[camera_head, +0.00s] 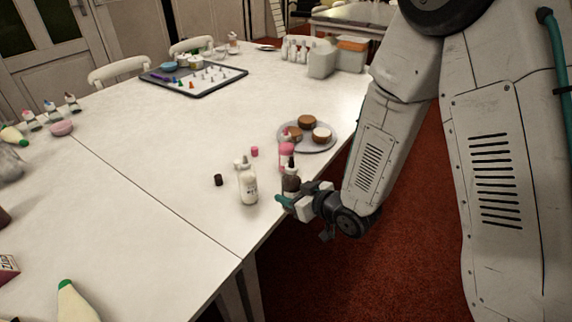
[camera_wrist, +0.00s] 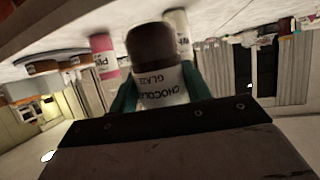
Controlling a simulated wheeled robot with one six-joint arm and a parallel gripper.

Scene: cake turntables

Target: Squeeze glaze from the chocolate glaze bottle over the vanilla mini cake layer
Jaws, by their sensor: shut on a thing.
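My gripper (camera_head: 287,203) is shut on the dark chocolate glaze bottle (camera_head: 291,182) near the table's edge. In the wrist view the bottle (camera_wrist: 152,50) fills the middle, its white label reading chocolate glaze, between my teal fingers. That view is upside down. In the head view the bottle looks upright; whether it touches the table is unclear. Behind it a round grey turntable (camera_head: 311,150) bears several mini cake layers. A pale-topped one (camera_head: 321,134), perhaps the vanilla layer, is at the right. A brown-topped one (camera_head: 307,121) is at the back, and another is partly hidden.
A white glaze bottle (camera_head: 248,186) stands left of my gripper, and a pink bottle (camera_head: 287,154) stands behind the chocolate one. A black cap (camera_head: 218,180) and a pink cap (camera_head: 254,151) lie nearby. The table's middle is clear.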

